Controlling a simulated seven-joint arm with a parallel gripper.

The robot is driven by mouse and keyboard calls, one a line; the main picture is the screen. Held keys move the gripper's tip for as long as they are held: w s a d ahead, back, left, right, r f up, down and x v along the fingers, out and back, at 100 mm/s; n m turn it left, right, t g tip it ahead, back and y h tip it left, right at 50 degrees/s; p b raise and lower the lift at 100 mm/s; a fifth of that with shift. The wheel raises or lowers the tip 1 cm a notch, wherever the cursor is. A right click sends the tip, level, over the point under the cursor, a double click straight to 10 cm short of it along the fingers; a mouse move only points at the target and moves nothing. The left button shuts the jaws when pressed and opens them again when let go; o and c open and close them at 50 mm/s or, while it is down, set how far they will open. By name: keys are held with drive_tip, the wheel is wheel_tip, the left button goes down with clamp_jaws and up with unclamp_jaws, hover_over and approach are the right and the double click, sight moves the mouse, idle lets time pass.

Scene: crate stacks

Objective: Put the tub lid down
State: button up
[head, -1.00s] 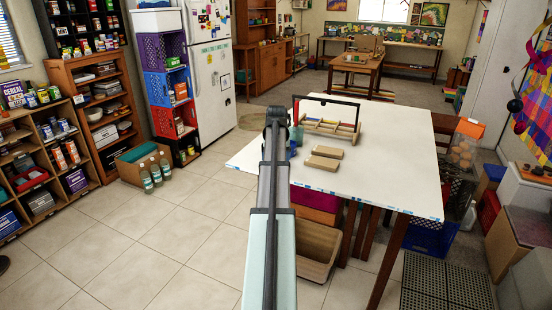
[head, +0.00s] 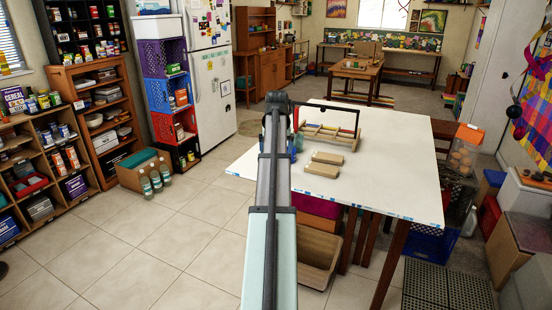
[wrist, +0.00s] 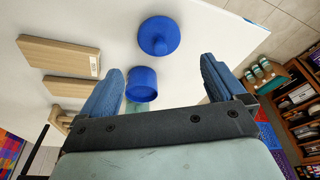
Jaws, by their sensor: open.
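In the wrist view, a round blue tub lid (wrist: 159,36) with a raised knob lies on the white table, beyond my fingertips. A blue tub (wrist: 141,84) is nearer, between my fingers and closer to the left one; it is apart from the lid. My gripper (wrist: 164,66) is open, with its two blue fingers spread wide and nothing between the pads touching them. In the head view my arm reaches over the table's left part and hides much of that spot.
Two wooden blocks (wrist: 62,58) lie left in the wrist view. A wooden rack (head: 328,135) stands behind them on the white table (head: 385,165). A greenish object (wrist: 137,106) shows partly behind the blue tub. The table's right half is clear.

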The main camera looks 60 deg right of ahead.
drive_tip(key=shift+v, duration=2.05)
